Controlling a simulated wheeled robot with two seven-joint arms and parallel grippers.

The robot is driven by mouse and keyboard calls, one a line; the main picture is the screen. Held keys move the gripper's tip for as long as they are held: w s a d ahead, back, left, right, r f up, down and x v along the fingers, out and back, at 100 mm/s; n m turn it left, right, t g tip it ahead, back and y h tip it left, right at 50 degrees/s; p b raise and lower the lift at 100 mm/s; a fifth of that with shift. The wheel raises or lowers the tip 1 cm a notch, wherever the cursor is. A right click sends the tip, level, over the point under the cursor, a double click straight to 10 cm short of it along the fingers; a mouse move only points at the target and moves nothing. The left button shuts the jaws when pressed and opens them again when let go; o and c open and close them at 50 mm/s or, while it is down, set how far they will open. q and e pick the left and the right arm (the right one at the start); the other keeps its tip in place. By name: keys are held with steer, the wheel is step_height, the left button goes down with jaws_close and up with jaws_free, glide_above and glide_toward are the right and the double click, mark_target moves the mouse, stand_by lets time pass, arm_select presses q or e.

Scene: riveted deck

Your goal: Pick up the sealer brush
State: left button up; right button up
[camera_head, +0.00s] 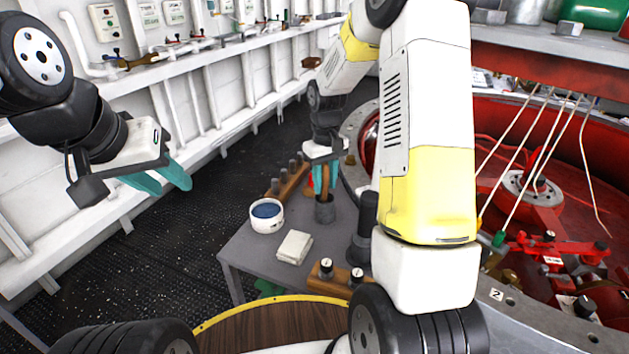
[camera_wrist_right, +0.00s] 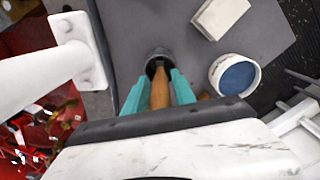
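The sealer brush (camera_head: 325,180) shows as an upright brown wooden handle above a dark round cup-like piece (camera_head: 325,210) on the grey table. In the right wrist view the handle (camera_wrist_right: 160,88) runs down into the dark round piece (camera_wrist_right: 157,60); the bristles are hidden. My right gripper (camera_head: 325,186) points down with its teal fingers on both sides of the handle, and they appear closed against it. My left gripper (camera_head: 181,178) is empty, well to the left near the white wall, its teal fingers seen from the side.
On the grey table (camera_head: 245,250) are a white tub of blue stuff (camera_head: 266,215), a pale block (camera_head: 295,247) and a wooden block with dark knobs (camera_head: 340,273). A wooden rack (camera_head: 288,180) stands behind. Red machinery (camera_head: 550,255) fills the right side.

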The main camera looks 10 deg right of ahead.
jaws_close()
